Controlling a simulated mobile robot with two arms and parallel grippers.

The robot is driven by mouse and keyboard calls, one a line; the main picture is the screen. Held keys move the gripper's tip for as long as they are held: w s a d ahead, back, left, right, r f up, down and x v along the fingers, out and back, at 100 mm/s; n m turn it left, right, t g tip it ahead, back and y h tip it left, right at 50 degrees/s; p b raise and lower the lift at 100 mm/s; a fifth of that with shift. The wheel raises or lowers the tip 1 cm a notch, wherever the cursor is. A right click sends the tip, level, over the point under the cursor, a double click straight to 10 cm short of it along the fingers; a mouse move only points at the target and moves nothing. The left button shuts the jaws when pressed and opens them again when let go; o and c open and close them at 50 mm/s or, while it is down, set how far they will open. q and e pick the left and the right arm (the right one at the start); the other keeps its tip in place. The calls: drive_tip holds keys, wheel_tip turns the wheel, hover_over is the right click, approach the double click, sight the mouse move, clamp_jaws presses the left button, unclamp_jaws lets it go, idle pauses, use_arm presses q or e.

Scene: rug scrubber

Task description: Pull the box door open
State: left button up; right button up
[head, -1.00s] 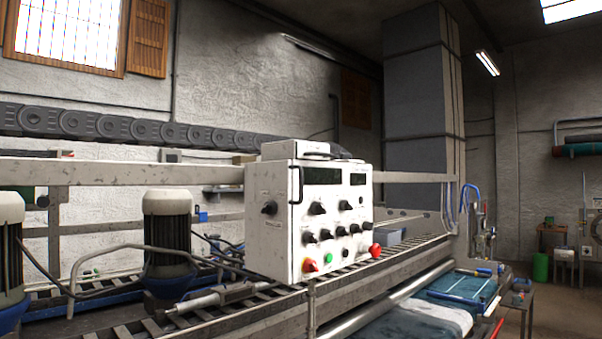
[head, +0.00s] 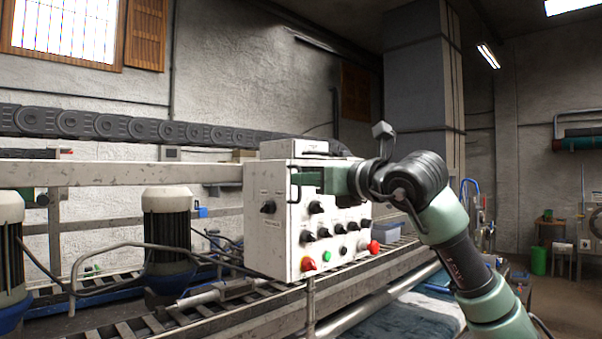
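The box (head: 270,236) is a white control box with knobs and coloured buttons on its front door (head: 325,262). The door looks closed. The gripper and wrist hide the door's upper displays. My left gripper is not in view.
Motors (head: 167,222) with dark ribbed bodies stand to the left. A green bin (head: 538,261) stands far right.

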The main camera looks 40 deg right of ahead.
sight(299, 171)
drive_tip(key=shift+m+h, duration=0.4)
drive_tip(key=shift+h, duration=0.2)
drive_tip(key=shift+w+d+r+p, duration=0.15)
drive_tip(key=shift+w+d+p, duration=0.4)
drive_tip(key=shift+w, duration=0.6)
drive_tip(key=shift+w+d+r+p, duration=0.1)
drive_tip(key=shift+w+d+p, duration=0.25)
drive_tip(key=shift+w+p, duration=0.65)
drive_tip(key=shift+w+d+r+p, duration=0.15)
drive_tip(key=shift+w+d+p, duration=0.3)
drive_tip(key=shift+w, duration=0.85)
clamp_jaws()
drive_tip(key=shift+r, duration=0.1)
